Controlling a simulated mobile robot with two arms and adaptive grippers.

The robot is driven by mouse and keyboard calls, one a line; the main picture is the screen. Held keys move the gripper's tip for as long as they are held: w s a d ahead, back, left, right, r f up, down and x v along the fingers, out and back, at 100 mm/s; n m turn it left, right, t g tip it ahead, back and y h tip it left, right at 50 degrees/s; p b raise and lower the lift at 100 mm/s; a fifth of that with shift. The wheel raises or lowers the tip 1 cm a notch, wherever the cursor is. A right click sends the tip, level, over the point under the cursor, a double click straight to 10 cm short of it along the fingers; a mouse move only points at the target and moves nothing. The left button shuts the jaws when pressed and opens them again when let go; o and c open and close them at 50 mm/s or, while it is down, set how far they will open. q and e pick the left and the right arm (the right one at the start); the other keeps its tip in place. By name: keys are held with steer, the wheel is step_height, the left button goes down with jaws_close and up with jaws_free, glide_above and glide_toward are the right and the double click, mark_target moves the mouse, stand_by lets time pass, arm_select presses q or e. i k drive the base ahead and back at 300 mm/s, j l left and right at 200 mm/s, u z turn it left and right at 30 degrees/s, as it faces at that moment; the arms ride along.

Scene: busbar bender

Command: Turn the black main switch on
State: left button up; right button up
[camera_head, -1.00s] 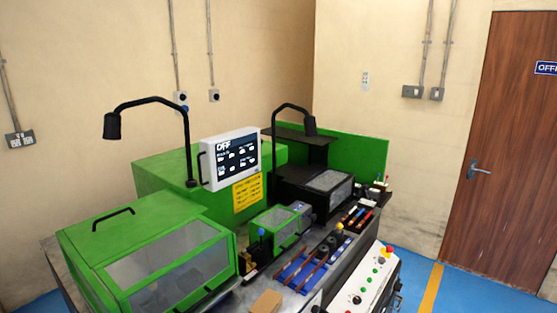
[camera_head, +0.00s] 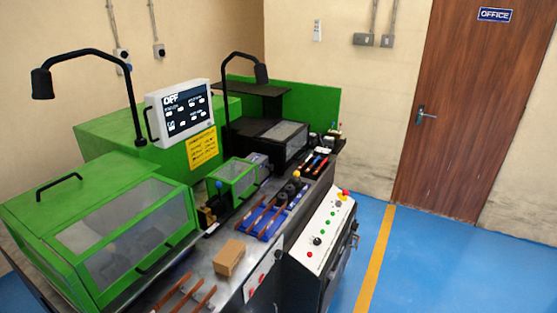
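The busbar machine's sloping white control panel (camera_head: 325,236) is at the right end of the bench. A small black knob (camera_head: 317,241), which looks like the black main switch, sits near the panel's lower end; its exact setting is too small to read. A red mushroom button on a yellow base (camera_head: 344,194) is at the top end. The display screen (camera_head: 184,112) reads OFF. Neither of my grippers is in view.
Green guarded housings (camera_head: 110,230) stand on the bench's left part, with two black lamps (camera_head: 42,82) above. A cardboard box (camera_head: 229,258) and copper bars (camera_head: 190,297) lie near the bench's front. Blue floor (camera_head: 440,265) is clear right of the panel, before the office door (camera_head: 466,110).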

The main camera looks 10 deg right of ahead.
mark_target(354, 225)
steer(key=k+l+z, duration=0.15)
steer(key=z, duration=0.25)
steer(key=l+z, duration=0.35)
steer(key=i+u, duration=0.15)
steer(key=u, duration=0.25)
steer(key=i+l+u, duration=0.1)
steer(key=u, duration=0.35)
steer(key=i+l, duration=0.2)
steer(key=l, duration=0.15)
steer(key=i+l+u, duration=0.15)
steer(key=i+l, duration=0.3)
steer(key=l, duration=0.25)
steer(key=i+l+u, duration=0.15)
steer(key=l, duration=0.2)
